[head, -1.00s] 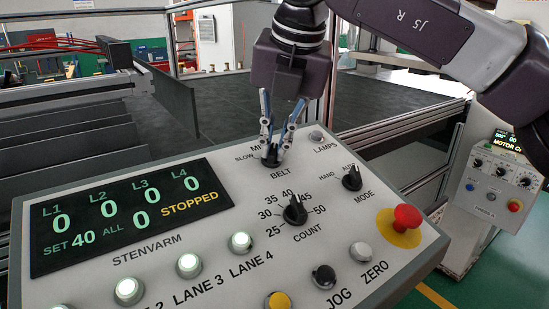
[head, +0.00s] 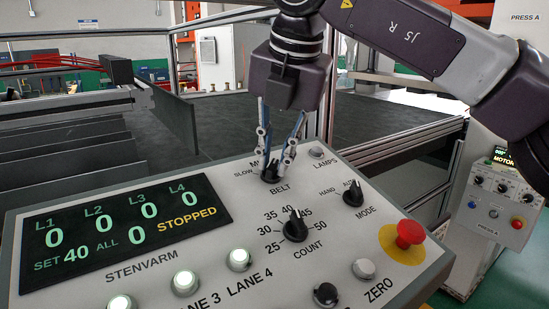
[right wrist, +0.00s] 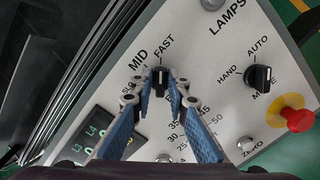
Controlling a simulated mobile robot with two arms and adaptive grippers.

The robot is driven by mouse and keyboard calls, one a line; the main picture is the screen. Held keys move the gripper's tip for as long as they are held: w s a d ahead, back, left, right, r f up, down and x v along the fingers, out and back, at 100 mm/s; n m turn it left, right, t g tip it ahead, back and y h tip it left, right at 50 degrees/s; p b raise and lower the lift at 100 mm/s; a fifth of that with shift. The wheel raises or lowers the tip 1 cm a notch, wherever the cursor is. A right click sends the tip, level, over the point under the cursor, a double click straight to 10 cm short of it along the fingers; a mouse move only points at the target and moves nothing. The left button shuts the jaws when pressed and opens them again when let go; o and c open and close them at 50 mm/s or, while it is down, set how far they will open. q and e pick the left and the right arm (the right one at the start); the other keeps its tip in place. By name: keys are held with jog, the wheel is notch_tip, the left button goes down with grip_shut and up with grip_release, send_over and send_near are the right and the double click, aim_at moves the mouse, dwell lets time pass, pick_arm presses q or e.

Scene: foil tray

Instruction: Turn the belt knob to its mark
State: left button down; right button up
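The black belt knob (head: 269,174) sits at the top of the slanted control panel (head: 335,262), above the word BELT. My right gripper (head: 273,166) reaches down from above, with one blue-padded finger on each side of the knob. In the right wrist view, the knob (right wrist: 159,78) stands between the fingertips (right wrist: 159,84), with narrow gaps seeming to show beside it; firm contact is not visible. Its light pointer line faces the MID and FAST lettering; SLOW shows in the head view. The fingers partly cover the scale. My left gripper is out of view.
The count knob (head: 294,224), mode knob (head: 353,193) and red stop button (head: 410,234) are nearby on the panel. The display (head: 125,232) reads STOPPED, SET 40. A lamps button (head: 317,152) is right of the gripper. A dark conveyor lies behind.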

jog(key=shift+o, duration=1)
jog(key=shift+f, duration=0.1)
jog(key=v, duration=1.2)
